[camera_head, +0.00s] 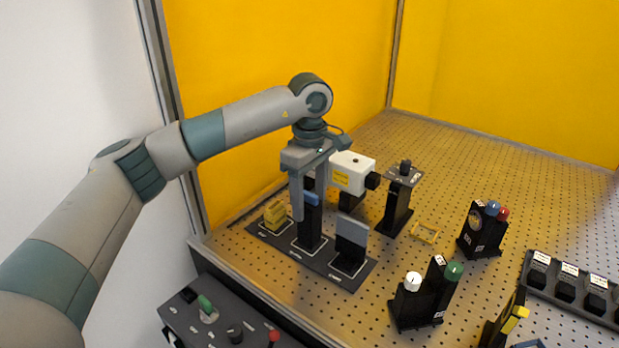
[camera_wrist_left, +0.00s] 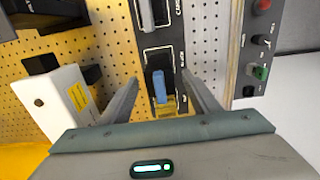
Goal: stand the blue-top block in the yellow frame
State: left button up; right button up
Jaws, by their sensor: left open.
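The blue-top block (camera_head: 310,222) is a black upright block with a blue top, standing in the middle place of a dark rack plate (camera_head: 345,283). My left gripper (camera_head: 308,198) points down over it, open, with its fingers on either side of the blue top. In the left wrist view the blue top (camera_wrist_left: 159,86) shows between the two spread fingers of the gripper (camera_wrist_left: 161,82); I cannot tell whether they touch it. The yellow frame (camera_head: 426,232) lies flat and empty on the perforated table. My right gripper is not in view.
A yellow block (camera_head: 275,215) and a grey-plate block (camera_head: 351,240) stand on either side in the rack. A white box device (camera_head: 352,172) and a black post (camera_head: 398,205) stand behind. Black knob mounts (camera_head: 482,230) are right of the frame. A control box (camera_head: 225,325) sits at front left.

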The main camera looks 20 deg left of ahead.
aim_at(310, 219)
pick_arm(q)
notch_tip(310, 219, down, 3)
jog(key=shift+r+p, duration=0.15)
jog(key=shift+p, duration=0.3)
notch_tip(310, 219, down, 2)
jog(key=shift+f+p, duration=0.1)
jog(key=shift+p, duration=0.2)
jog(key=shift+f, duration=0.7)
jog(key=shift+c, duration=1.2)
jog(key=c, duration=1.1)
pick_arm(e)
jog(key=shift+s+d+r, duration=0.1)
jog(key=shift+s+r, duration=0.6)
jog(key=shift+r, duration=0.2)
pick_arm(q)
jog(key=shift+r, duration=0.1)
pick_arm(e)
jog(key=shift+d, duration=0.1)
